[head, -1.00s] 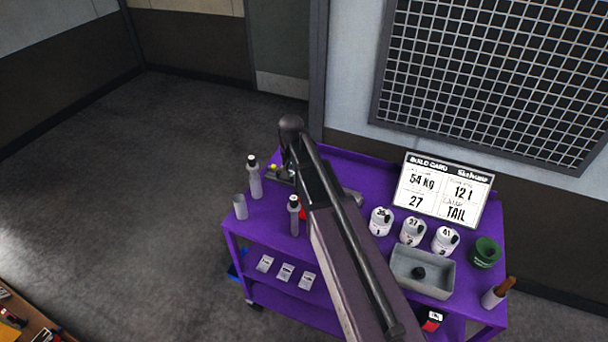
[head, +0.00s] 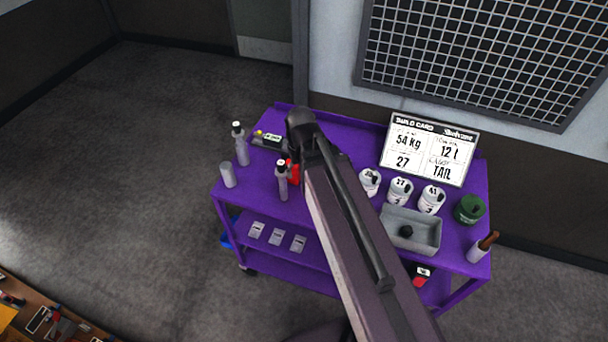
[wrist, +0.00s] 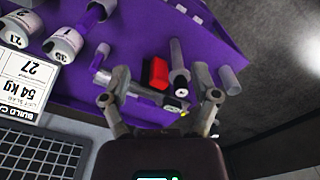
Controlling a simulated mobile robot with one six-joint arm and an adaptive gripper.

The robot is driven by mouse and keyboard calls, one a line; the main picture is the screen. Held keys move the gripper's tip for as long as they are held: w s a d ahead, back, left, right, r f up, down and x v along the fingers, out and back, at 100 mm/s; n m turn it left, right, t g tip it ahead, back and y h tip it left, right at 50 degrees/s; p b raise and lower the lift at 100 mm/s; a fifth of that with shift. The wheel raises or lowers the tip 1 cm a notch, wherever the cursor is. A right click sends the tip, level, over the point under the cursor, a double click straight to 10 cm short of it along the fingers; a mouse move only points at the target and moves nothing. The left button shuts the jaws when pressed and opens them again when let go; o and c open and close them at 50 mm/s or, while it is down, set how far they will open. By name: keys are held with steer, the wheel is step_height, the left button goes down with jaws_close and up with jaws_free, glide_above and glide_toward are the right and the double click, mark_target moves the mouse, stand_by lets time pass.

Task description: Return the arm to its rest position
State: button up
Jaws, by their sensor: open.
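My arm crosses the middle of the head view above the purple cart (head: 330,275). My gripper (wrist: 162,96) shows in the wrist view with its two fingers spread apart, open and empty. Between the fingers, beyond them, a red object (wrist: 159,73) and a grey bottle (wrist: 179,78) appear on the cart top. The same red object (head: 293,172) and bottle (head: 282,184) stand left of my arm in the head view. My gripper itself is hidden behind my arm in the head view.
Three white numbered pots (head: 401,189) stand by a grey tray (head: 411,231) holding a dark lump. A build card (head: 429,150) stands behind them. A green pot (head: 469,209) is at right. Another bottle (head: 241,146) and a grey cylinder (head: 228,175) stand at left. Open floor lies left.

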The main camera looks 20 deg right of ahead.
steer(key=shift+s+d+n, duration=0.2)
steer(key=shift+s+n, duration=0.1)
steer(key=shift+s, duration=0.65)
step_height(320, 180, down, 18)
steer(key=b, duration=1.7)
steer(key=shift+r, duration=0.25)
